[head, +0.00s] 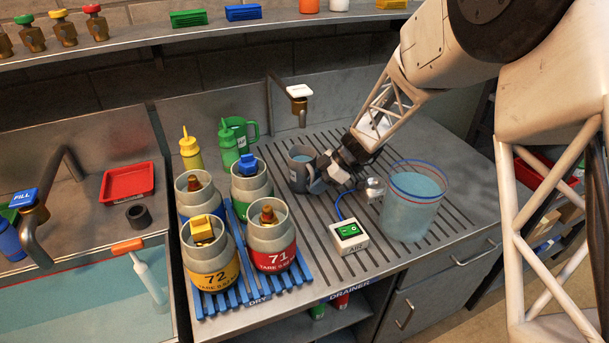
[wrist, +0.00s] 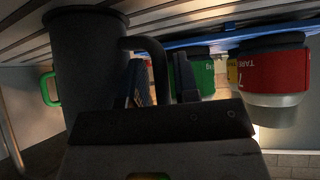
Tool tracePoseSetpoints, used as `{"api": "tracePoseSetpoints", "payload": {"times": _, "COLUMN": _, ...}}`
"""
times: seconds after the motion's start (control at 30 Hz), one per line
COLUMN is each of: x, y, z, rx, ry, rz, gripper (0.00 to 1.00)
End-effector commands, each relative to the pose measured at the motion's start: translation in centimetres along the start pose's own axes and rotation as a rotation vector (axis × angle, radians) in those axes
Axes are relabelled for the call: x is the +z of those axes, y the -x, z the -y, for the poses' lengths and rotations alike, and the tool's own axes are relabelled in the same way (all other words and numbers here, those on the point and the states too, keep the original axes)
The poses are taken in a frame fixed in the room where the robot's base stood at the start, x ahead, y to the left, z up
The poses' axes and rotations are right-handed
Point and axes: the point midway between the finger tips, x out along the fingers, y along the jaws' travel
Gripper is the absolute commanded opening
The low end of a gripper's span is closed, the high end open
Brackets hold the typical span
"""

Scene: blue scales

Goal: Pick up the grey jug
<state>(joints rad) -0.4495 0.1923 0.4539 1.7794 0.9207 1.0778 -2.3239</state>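The grey jug (head: 298,165) stands upright on the ribbed drainer, towards its back, with its handle side towards my gripper. My gripper (head: 322,176) is low beside the jug, on its right in the head view. In the wrist view the jug (wrist: 88,65) fills the left, upside down, and its handle (wrist: 157,68) reaches between my two fingers (wrist: 162,88). The fingers stand apart with a gap showing around the handle, so the gripper looks open. The fingertips are partly hidden in the head view.
A translucent tub (head: 411,205) stands right of my gripper. A white box with a green switch (head: 348,236) and blue cable lies in front. A blue rack (head: 252,285) with several numbered canisters is at left. A green jug (head: 240,130) and squeeze bottles stand behind.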

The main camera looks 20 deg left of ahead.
Motion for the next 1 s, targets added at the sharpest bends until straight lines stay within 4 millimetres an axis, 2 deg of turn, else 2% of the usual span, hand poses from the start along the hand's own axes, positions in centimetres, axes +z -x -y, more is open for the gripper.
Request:
{"api": "tracePoseSetpoints", "payload": {"times": 0.17, "x": 0.0, "y": 0.01, "z": 0.0, "rx": 0.0, "ry": 0.0, "rz": 0.0, "gripper": 0.28}}
{"api": "tracePoseSetpoints", "payload": {"times": 0.37, "x": 0.01, "y": 0.01, "z": 0.0, "rx": 0.0, "ry": 0.0, "rz": 0.0, "gripper": 0.0}}
{"api": "tracePoseSetpoints", "payload": {"times": 1.0, "x": -0.36, "y": 0.39, "z": -0.04, "rx": 0.001, "ry": 0.001, "rz": 0.0, "gripper": 0.0}}
